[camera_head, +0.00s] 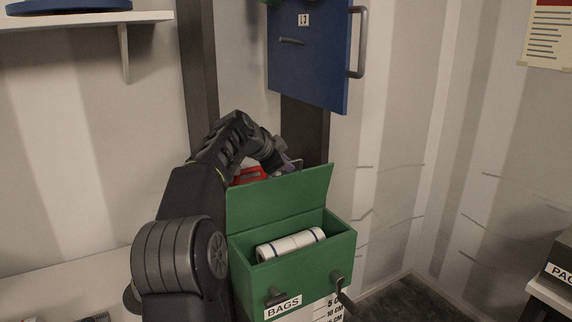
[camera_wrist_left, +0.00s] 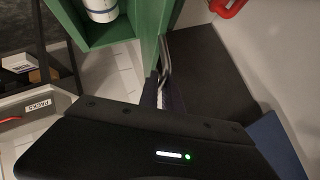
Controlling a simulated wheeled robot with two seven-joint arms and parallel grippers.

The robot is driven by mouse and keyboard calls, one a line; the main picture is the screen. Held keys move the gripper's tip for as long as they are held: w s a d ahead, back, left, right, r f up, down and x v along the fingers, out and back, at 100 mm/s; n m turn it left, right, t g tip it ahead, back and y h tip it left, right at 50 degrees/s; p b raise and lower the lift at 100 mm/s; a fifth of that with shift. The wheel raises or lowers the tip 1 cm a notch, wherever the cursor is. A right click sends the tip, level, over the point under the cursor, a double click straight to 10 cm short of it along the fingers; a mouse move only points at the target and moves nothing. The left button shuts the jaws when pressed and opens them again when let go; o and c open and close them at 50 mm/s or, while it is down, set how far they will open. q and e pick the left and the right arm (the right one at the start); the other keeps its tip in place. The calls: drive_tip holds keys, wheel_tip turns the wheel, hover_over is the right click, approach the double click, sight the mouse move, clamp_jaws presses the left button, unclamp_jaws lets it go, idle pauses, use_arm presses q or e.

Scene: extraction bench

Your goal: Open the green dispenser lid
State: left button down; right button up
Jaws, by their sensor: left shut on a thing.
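The green dispenser (camera_head: 300,272), labelled BAGS, stands with its top open. Its green lid (camera_head: 283,196) is raised, standing nearly upright along the back edge. A white roll with dark bands (camera_head: 291,245) lies inside. My left gripper (camera_head: 292,165) is behind the lid's top edge, partly hidden by it. In the left wrist view the lid (camera_wrist_left: 150,28) appears edge-on, and the gripper's fingers (camera_wrist_left: 162,84) are shut at a thin grey handle (camera_wrist_left: 168,55) beside it. The dispenser's open inside with the roll (camera_wrist_left: 101,8) also shows there. My right gripper is in neither view.
A blue panel door with a grey handle (camera_head: 308,50) hangs above and behind the lid. A red object (camera_head: 249,175) is behind the lid at left. A shelf (camera_head: 85,18) is at upper left; a dark box (camera_head: 562,262) stands at right. Floor right of the dispenser looks clear.

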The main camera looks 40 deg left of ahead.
use_arm(q)
drive_tip(key=shift+f, duration=0.1)
drive_tip(key=c, duration=1.6)
unclamp_jaws()
drive_tip(key=shift+a, duration=0.1)
drive_tip(key=shift+o, duration=0.2)
drive_tip(key=shift+s+r, duration=0.4)
drive_tip(key=shift+s, duration=0.05)
drive_tip(key=b+v, duration=0.2)
drive_tip(key=v, duration=0.4)
drive_tip(key=shift+s+r, duration=0.2)
drive_tip(key=shift+s, duration=0.05)
drive_tip(key=shift+f, duration=0.1)
